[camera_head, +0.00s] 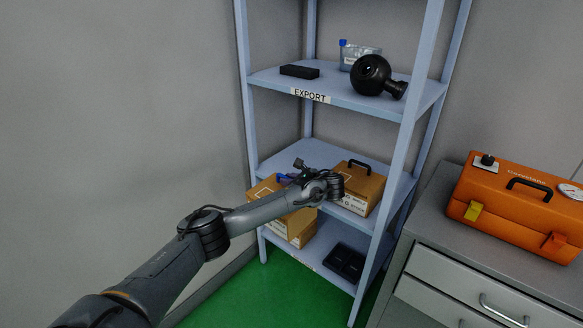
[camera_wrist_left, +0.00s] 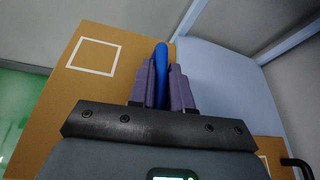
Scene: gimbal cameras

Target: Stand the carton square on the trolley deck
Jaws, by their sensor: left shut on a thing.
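A brown carton (camera_head: 264,187) with a white square outline on top is at the left end of the rack's middle shelf, partly hidden behind my left arm. My left gripper (camera_head: 288,178) is over it, shut on its blue handle (camera_wrist_left: 161,72). The left wrist view shows the carton's top (camera_wrist_left: 95,80) under and beside the fingers. The carton's front is largely covered, so I cannot tell whether it rests on the shelf. No trolley deck shows in either view. My right gripper is out of view.
A second carton (camera_head: 362,183) with a black handle stands to the right on the same blue-grey rack shelf (camera_head: 318,153). The upper shelf holds a black round device (camera_head: 371,75). Rack posts (camera_head: 412,100) flank the arm's space. An orange case (camera_head: 515,205) sits on a grey cabinet at right.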

